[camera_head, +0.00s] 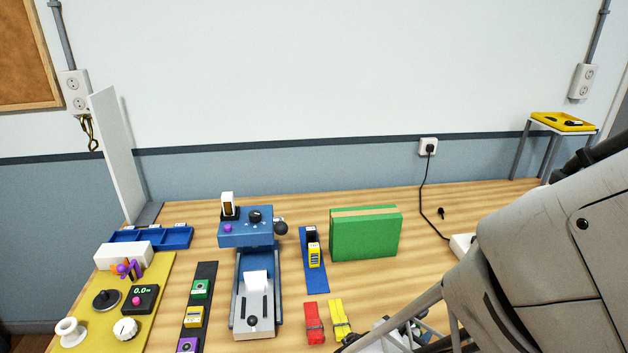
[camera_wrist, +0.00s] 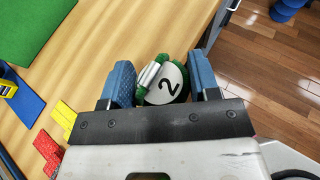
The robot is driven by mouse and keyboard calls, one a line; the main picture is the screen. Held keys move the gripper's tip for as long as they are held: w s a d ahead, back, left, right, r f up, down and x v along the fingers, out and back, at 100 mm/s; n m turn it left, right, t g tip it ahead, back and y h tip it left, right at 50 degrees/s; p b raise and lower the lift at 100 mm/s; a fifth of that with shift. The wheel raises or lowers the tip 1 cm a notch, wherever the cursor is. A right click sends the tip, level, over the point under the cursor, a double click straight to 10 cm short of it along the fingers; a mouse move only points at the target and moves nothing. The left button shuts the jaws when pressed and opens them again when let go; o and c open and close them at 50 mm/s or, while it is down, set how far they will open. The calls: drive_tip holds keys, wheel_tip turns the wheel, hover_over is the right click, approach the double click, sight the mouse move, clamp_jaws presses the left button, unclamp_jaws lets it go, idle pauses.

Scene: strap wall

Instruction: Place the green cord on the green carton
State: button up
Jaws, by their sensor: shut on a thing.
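The green carton (camera_head: 365,235) stands upright on the table, right of centre in the head view. Part of it shows in the wrist view (camera_wrist: 30,25) at top left. My gripper (camera_wrist: 163,72) has its blue fingers on either side of the green cord (camera_wrist: 143,92), a small bundle with a white band and a white tag marked 2. It is shut on this bundle near the table's front edge. I cannot tell whether the bundle touches the table. In the head view my arm mostly hides the gripper and the cord.
A blue machine (camera_head: 255,285) stands farther left. A black cable (camera_head: 422,196) runs from a wall socket, right of the carton.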

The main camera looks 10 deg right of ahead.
drive_tip(key=w+a+r, duration=0.2)
drive_tip(key=w+r, duration=1.2)
drive_tip(key=w, duration=0.4)
drive_tip(key=shift+w+r, duration=0.35)
drive_tip(key=shift+w, duration=0.1)
hover_over(366, 212)
drive_tip(key=shift+f, duration=0.8)
drive_tip(key=shift+f, duration=1.7)
drive_tip(key=shift+f, duration=0.15)
drive_tip(key=o, duration=0.9)
